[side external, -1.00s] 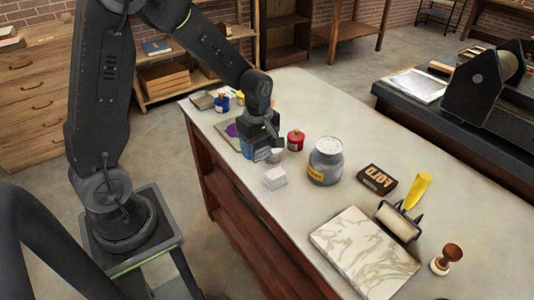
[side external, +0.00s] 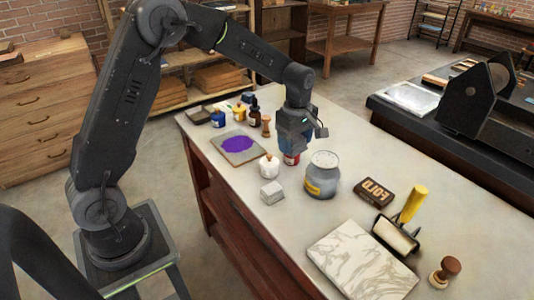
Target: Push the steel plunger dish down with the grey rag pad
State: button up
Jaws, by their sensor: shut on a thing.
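The steel plunger can (side external: 320,186) stands upright on the table with a yellow label. Its pale steel dish (side external: 324,159) is on top, with nothing on it. My gripper (side external: 292,147) points down to the left of the can, apart from it and a little higher than the dish. It is shut on a grey-blue thing at its lower end, seemingly the grey rag pad. The pad's outline is hard to tell from the dark jaws. A red jar (side external: 291,159) sits just below or behind the gripper, partly hidden.
A small white knobbed pot (side external: 269,168) and a pale grey block (side external: 271,192) stand left of the can. A purple-inked slab (side external: 236,146) lies behind. A dark box (side external: 375,192), a yellow-handled roller (side external: 398,234), and a marble slab (side external: 358,262) are to the right.

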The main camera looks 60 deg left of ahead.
send_near(325, 159)
jog(key=shift+f, duration=2.9)
jog(key=shift+f, duration=1.25)
dwell(0.6)
jog(key=shift+r, duration=3.65)
